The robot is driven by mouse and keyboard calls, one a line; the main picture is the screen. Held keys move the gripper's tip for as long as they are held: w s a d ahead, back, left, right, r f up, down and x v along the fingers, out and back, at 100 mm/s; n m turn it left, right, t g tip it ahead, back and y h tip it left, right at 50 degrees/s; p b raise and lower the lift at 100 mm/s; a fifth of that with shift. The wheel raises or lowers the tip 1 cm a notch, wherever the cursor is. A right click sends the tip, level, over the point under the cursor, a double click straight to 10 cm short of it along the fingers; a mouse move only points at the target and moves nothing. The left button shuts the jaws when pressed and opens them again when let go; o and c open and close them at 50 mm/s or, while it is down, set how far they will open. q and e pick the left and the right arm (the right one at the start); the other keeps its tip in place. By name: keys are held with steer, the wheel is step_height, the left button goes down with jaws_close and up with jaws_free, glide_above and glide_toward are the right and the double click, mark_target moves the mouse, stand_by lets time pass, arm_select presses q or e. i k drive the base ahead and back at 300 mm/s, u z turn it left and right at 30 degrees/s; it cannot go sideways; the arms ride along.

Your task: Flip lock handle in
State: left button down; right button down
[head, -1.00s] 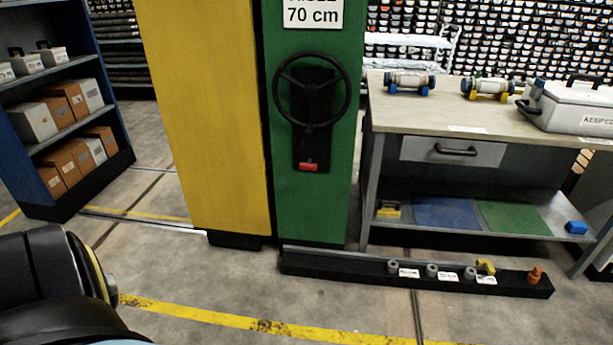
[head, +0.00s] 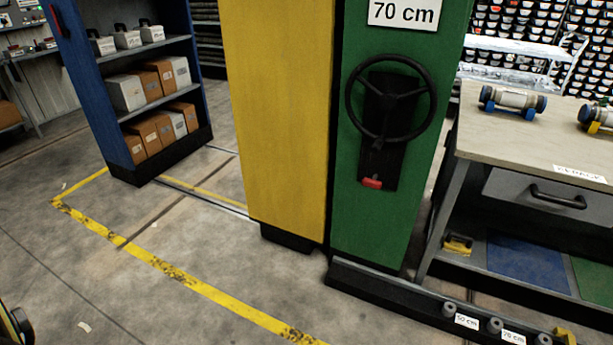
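The lock handle is a small red grip (head: 372,183) at the lower end of a black mounting plate (head: 393,168). The plate is on the narrow green end panel (head: 357,232) of a tall cabinet. A black three-spoke handwheel (head: 429,98) is mounted above the red grip and covers part of the plate. I cannot tell how far the red grip is turned. Neither gripper is in view. Only a small dark piece of what looks like my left arm shows at the lower left edge.
A tall yellow panel (head: 275,120) adjoins the green one. A workbench (head: 535,140) stands at the right. A low black rail (head: 385,292) with pegs lies on the floor before the panel. A blue shelf (head: 88,85) stands at left. Floor between is clear.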

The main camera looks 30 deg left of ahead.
mark_target(373, 183)
steer(key=u, duration=0.2)
steer(key=i, duration=1.2)
steer(key=z, duration=0.55)
